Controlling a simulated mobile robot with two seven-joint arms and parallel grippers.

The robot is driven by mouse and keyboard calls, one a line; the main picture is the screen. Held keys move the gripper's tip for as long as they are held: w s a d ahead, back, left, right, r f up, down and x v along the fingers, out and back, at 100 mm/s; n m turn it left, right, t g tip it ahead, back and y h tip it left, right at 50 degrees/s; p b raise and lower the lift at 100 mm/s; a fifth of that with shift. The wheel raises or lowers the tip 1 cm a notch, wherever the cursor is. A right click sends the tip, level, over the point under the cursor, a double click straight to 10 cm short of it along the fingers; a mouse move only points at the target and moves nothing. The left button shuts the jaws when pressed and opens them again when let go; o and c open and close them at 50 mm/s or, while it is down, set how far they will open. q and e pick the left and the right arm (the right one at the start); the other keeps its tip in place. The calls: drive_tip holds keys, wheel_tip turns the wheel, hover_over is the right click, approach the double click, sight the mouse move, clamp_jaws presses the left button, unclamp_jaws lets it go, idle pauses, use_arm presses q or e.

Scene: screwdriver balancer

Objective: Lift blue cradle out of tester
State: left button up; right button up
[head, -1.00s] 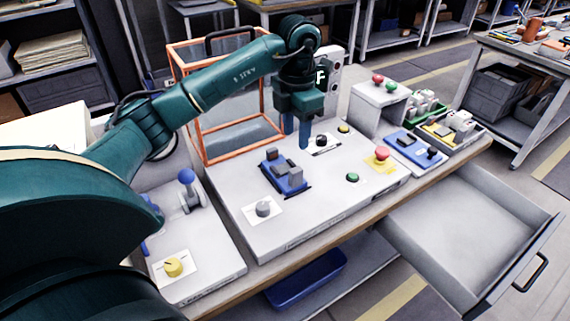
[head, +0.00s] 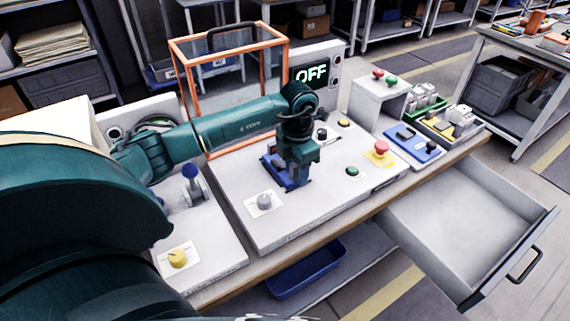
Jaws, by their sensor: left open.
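The blue cradle (head: 269,171) sits on the grey tester (head: 240,212), left of the middle of its top. My left gripper (head: 291,174) is directly over the cradle, pointing down, with its jaws open and its fingertips low. The gripper hides most of the cradle and whatever lies in it. I cannot tell whether the fingers touch the cradle. The tester's display (head: 311,74) reads OFF. My right gripper is not in view.
The orange-framed guard (head: 195,95) stands raised behind the cradle. A grey knob (head: 264,201), a green button (head: 352,171) and a red emergency button (head: 382,148) are around it. A blue tray (head: 412,144) lies to the right. An open drawer (head: 470,225) juts out at front right.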

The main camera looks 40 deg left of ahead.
use_arm(q)
clamp_jaws()
idle(0.4)
